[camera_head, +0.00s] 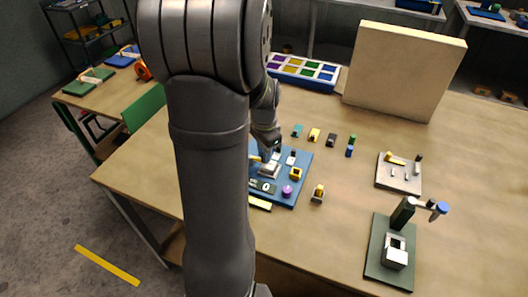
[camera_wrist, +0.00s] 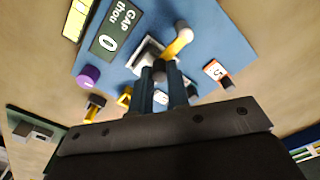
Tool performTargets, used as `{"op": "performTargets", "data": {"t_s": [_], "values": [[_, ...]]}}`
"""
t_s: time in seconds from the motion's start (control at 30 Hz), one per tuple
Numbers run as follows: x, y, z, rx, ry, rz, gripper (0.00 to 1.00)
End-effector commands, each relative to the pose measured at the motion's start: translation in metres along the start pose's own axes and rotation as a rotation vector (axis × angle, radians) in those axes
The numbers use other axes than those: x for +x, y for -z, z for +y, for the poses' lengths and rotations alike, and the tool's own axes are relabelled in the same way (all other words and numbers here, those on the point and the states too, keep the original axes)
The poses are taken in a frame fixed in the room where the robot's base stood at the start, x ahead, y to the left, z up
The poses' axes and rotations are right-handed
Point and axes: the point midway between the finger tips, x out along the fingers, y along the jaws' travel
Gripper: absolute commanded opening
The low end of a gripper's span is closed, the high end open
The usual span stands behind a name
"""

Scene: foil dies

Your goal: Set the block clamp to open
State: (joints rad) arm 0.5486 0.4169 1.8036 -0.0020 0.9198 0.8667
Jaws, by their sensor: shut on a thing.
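A blue board (camera_head: 298,163) on the table carries a silver-white block (camera_head: 270,170) with a yellow lever, which I take to be the block clamp. Whether that knob belongs to the clamp is unclear. In the head view my arm hides part of the board. The clamp's set position cannot be read.
A display (camera_wrist: 117,28) reads "GAP thou 0". A green stand (camera_head: 388,262) and a grey plate (camera_head: 398,180) stand right, a tall beige panel (camera_head: 402,70) behind.

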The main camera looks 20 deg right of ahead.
Motion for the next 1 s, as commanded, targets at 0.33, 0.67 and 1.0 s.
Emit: {"op": "performTargets", "data": {"t_s": [0.33, 0.67, 1.0], "values": [[0.0, 0.003, -0.003, -0.082, 0.0, -0.001, 0.0], [0.0, 0.011, -0.011, -0.345, 0.001, -0.002, 0.0], [0.0, 0.016, -0.024, -0.67, 0.0, -0.003, 0.0]]}}
